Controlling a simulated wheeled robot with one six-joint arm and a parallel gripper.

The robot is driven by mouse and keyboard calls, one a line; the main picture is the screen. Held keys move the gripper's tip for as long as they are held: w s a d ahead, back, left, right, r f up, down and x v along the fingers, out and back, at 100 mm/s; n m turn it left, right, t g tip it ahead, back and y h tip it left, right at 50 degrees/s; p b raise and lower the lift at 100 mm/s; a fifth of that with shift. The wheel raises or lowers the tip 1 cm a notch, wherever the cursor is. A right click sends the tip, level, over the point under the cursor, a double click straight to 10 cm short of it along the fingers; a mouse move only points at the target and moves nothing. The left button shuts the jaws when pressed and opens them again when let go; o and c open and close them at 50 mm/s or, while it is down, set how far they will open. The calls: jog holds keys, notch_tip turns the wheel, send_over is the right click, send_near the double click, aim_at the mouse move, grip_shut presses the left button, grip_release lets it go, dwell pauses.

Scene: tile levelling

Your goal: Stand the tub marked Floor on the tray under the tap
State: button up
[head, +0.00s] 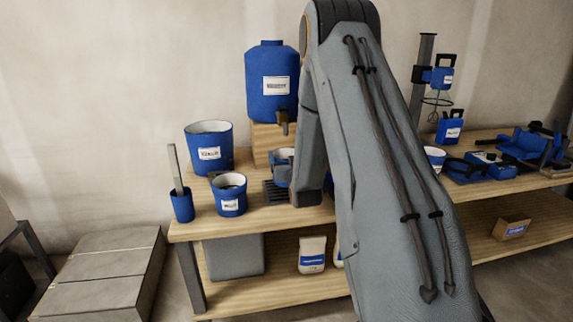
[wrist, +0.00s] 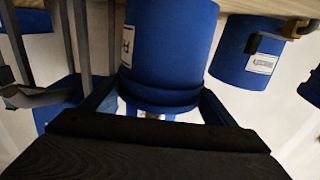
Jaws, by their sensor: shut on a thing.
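A blue tub with a white inside (head: 281,153) is below the tap (head: 284,127), partly hidden by my arm. My gripper (wrist: 158,100) is shut on this tub, with a finger on each side; the tub fills the middle of the wrist view (wrist: 172,40). Its label is turned side-on, and only a letter like F shows. The dark slatted tray (head: 275,192) is beneath the tub and partly covered by my wrist. I cannot tell whether the tub touches the tray.
The blue water container (head: 271,84) stands on a wooden block (head: 266,140). A large blue tub (head: 209,146), a smaller labelled tub (head: 229,195) and a narrow blue holder (head: 182,205) stand to the left on the bench (head: 190,228). Tools and blue trays crowd the right.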

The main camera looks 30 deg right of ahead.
aim_at(284, 158)
jog(key=shift+f, duration=1.25)
jog(key=shift+f, duration=0.15)
jog(key=o, duration=2.1)
jog(key=shift+f, duration=0.1)
jog(key=shift+r, duration=0.2)
jog(key=v, duration=1.2)
jog(key=shift+s, duration=0.1)
